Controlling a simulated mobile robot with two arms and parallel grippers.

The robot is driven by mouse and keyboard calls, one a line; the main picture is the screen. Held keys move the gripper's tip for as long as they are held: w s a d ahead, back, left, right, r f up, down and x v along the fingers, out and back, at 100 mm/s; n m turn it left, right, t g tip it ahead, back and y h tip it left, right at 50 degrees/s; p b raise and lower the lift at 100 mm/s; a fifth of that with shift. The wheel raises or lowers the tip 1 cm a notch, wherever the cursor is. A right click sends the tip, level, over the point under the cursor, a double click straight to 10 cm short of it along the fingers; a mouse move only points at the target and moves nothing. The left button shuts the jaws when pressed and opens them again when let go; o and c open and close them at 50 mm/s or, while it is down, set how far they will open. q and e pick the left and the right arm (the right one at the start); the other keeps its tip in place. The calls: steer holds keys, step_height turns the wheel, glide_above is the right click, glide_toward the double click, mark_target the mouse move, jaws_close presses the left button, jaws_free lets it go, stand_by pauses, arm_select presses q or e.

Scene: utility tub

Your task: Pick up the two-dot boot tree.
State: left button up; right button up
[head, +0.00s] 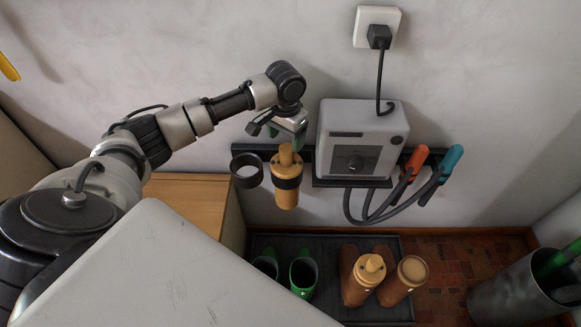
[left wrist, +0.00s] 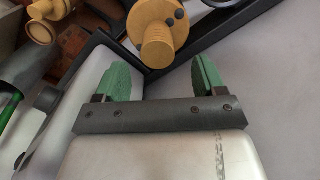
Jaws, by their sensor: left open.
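The two-dot boot tree (head: 287,192) is tan wood with a dark band and hangs upright in a wall holder in the head view. In the left wrist view the boot tree (left wrist: 158,40) shows its round knob end and two dark dots on its collar. My left gripper (head: 279,134) is open, just above the knob. In the left wrist view its green-padded fingers (left wrist: 163,80) stand either side of and just short of the knob, with nothing between them. The lower part of the tree is hidden in the wrist view. My right gripper is not in view.
An empty ring holder (head: 246,171) is left of the tree. A grey dryer box (head: 361,139) with hoses and orange and teal nozzles is close on the right.

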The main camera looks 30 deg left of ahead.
mark_target(286, 147)
arm_select(q)
step_height(286, 147, down, 2)
steer(key=shift+s+f, duration=0.1)
steer(key=shift+s, duration=0.05)
steer(key=shift+f+b, duration=0.3)
steer(key=shift+f, duration=0.3)
step_height(286, 147, down, 3)
steer(key=shift+s+d+f+b, duration=0.1)
steer(key=shift+f+b, duration=0.1)
steer(key=shift+b, duration=0.35)
steer(key=shift+f, duration=0.45)
steer(key=c, duration=1.1)
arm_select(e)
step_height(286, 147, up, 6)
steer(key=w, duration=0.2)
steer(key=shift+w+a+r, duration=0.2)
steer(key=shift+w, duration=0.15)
